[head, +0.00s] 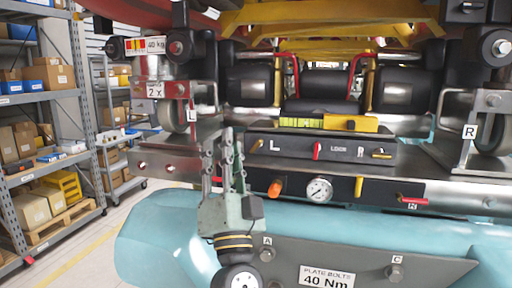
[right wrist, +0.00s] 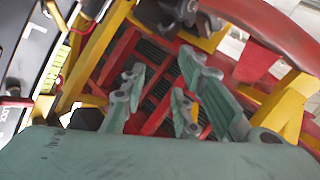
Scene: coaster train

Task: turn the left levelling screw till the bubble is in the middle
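A yellow spirit level (head: 350,124) with a green vial (head: 301,122) lies on top of a dark panel; the bubble is too small to place. The panel (head: 285,150) is marked L and R, with a small brass left screw (head: 256,146) by the L, a red lock lever (head: 317,150) in the middle and a brass right screw (head: 381,155). My right gripper (head: 218,142) is open and empty, fingers up, left of the left screw and apart from it. The right wrist view shows its spread fingers (right wrist: 160,75) and the vial (right wrist: 54,72) at left. My left gripper is not in view.
Below the panel are an orange knob (head: 275,188), a gauge (head: 319,190) and a red handle (head: 412,201). A steel bracket with a wheel (head: 172,115) stands to the left. Yellow beams and red bars are close around the fingers in the wrist view. Shelves (head: 40,130) stand far left.

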